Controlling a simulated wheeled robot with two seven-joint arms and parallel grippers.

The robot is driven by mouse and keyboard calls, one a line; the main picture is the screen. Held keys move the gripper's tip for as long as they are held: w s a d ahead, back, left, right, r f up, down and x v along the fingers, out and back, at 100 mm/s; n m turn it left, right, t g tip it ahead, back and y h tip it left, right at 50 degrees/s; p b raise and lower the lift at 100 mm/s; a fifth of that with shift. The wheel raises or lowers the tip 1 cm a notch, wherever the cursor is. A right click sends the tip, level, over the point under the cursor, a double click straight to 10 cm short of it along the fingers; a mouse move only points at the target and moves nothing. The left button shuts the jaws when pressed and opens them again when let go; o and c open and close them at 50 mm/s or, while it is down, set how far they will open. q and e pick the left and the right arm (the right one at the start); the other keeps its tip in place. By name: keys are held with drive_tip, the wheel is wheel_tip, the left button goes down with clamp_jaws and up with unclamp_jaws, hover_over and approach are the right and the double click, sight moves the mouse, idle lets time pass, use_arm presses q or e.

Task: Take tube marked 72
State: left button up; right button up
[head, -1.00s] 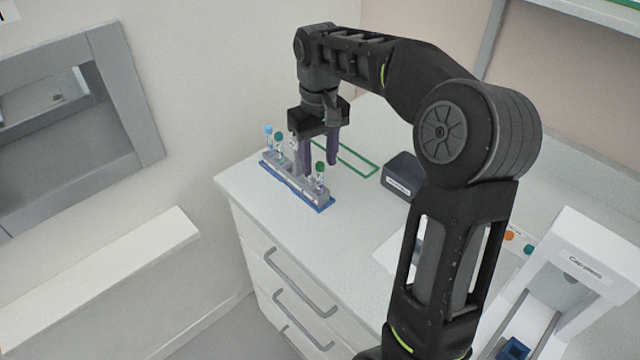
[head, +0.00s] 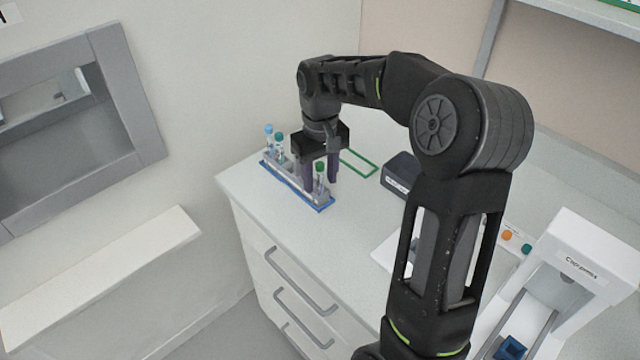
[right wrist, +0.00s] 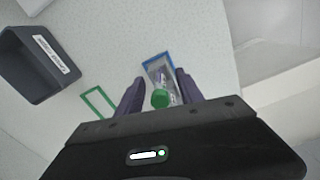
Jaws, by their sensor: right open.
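A grey tube rack with a blue base (head: 318,207) stands near the counter's left edge. A green-capped tube (head: 320,168) is upright at its near end; a second green-capped tube (head: 279,138) and a blue-capped tube (head: 268,130) stand at the far end. No number is readable on them. My right gripper (head: 320,178) points down at the rack, open. In the right wrist view a green cap (right wrist: 161,98) sits between the open fingers (right wrist: 158,88), not visibly gripped; the rack's blue edge (right wrist: 157,58) lies beyond. My left gripper is out of view.
A green outline (head: 357,164) is on the counter behind the rack. A dark labelled box (head: 399,172) stands right of it. A white labelled device (head: 585,262) is at the right. A wall recess frame (head: 130,90) is at the left.

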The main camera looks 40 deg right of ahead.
drive_tip(key=shift+c, duration=0.2)
clamp_jaws()
idle(0.4)
